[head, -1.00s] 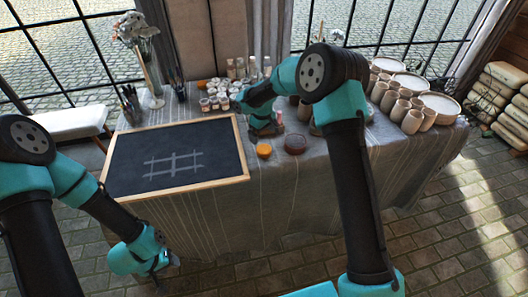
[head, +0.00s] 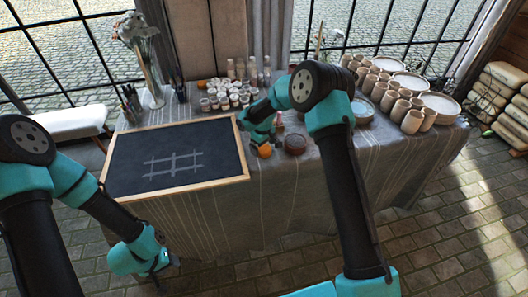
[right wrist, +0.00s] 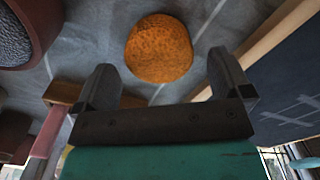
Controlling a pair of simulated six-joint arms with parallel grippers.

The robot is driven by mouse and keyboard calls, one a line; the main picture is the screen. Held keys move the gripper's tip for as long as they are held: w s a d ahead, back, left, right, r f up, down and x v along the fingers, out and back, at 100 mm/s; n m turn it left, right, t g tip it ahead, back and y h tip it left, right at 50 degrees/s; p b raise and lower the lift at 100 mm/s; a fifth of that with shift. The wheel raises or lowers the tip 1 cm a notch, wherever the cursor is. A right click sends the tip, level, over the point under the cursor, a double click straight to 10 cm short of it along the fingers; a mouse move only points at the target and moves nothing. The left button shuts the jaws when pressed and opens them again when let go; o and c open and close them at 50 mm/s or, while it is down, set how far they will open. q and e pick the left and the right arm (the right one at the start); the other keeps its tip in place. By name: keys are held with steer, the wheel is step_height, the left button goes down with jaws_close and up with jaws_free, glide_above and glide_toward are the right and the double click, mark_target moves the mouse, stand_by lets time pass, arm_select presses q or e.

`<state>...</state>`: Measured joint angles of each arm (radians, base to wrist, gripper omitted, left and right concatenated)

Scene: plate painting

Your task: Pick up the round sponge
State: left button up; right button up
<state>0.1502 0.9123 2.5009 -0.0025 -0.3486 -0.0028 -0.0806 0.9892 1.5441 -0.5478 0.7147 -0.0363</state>
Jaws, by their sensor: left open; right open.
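The round sponge (head: 265,151) is orange and lies on the grey cloth of the table, just right of the chalkboard. My right gripper is directly behind and above it in the head view, its fingers mostly hidden there. In the right wrist view the sponge (right wrist: 158,48) sits beyond and between the two open fingertips (right wrist: 164,85), with nothing held. My left gripper (head: 158,274) hangs low in front of the table, left of centre, far from the sponge.
The framed chalkboard (head: 180,158) with a chalk grid lies left of the sponge. A dark reddish round dish (head: 295,143) stands close on its right. Several small paint pots (head: 225,97) are behind. Cups (head: 412,121) and plates (head: 440,105) fill the table's right side.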

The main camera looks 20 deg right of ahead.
step_height(320, 180, down, 2)
steer(key=shift+f, duration=0.1)
stand_by(0.4)
steer(key=c, duration=1)
steer(key=shift+r, duration=0.45)
step_height(320, 180, up, 3)
steer(key=shift+f, duration=0.1)
steer(key=s+a+r, duration=0.1)
steer(key=s+a, duration=0.3)
steer(key=s, duration=1.1)
steer(key=shift+s+a+r, duration=0.2)
